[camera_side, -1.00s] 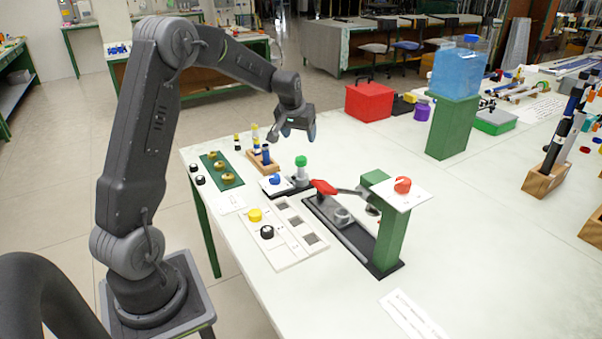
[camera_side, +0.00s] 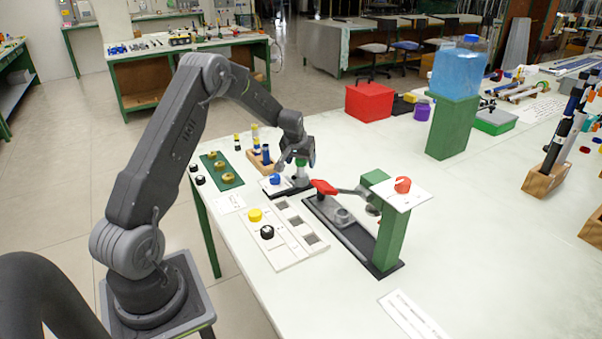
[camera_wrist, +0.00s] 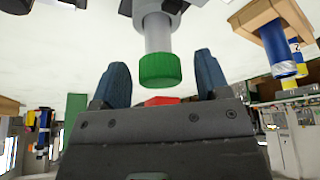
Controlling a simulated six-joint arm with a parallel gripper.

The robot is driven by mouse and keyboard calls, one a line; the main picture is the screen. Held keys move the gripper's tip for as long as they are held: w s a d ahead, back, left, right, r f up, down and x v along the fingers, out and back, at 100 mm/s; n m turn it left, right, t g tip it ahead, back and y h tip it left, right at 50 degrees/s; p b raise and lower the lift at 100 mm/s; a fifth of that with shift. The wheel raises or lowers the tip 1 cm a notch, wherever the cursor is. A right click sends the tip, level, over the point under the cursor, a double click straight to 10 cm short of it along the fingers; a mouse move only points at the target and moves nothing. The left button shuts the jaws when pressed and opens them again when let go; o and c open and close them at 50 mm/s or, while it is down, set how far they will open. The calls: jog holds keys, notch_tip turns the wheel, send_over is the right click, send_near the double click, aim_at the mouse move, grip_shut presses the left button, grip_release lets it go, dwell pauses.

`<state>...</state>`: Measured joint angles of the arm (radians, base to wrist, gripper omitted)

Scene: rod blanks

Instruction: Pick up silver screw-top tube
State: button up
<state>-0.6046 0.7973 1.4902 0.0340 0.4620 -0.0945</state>
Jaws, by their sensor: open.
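The silver screw-top tube (camera_wrist: 158,34) stands with a green cap (camera_wrist: 160,69) in a holder on the table; the wrist view shows it inverted. In the side view the cap (camera_side: 301,162) shows beside my gripper (camera_side: 297,160), which covers much of the tube. My gripper (camera_wrist: 162,72) is open in the wrist view, with one blue finger on each side of the cap in the picture. Gaps show between the cap and both fingers. I cannot tell how deep the cap sits between them.
A wooden block (camera_side: 259,164) holding small tubes stands close left of my gripper. A device with a red handle (camera_side: 323,187) and a green post (camera_side: 391,238) stands to the right. A white tray (camera_side: 290,250) lies in front. The table's right front is mostly clear.

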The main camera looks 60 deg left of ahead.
jog(key=shift+x, duration=1.4)
jog(key=shift+c, duration=0.4)
jog(key=shift+r, duration=0.1)
jog(key=c, duration=1)
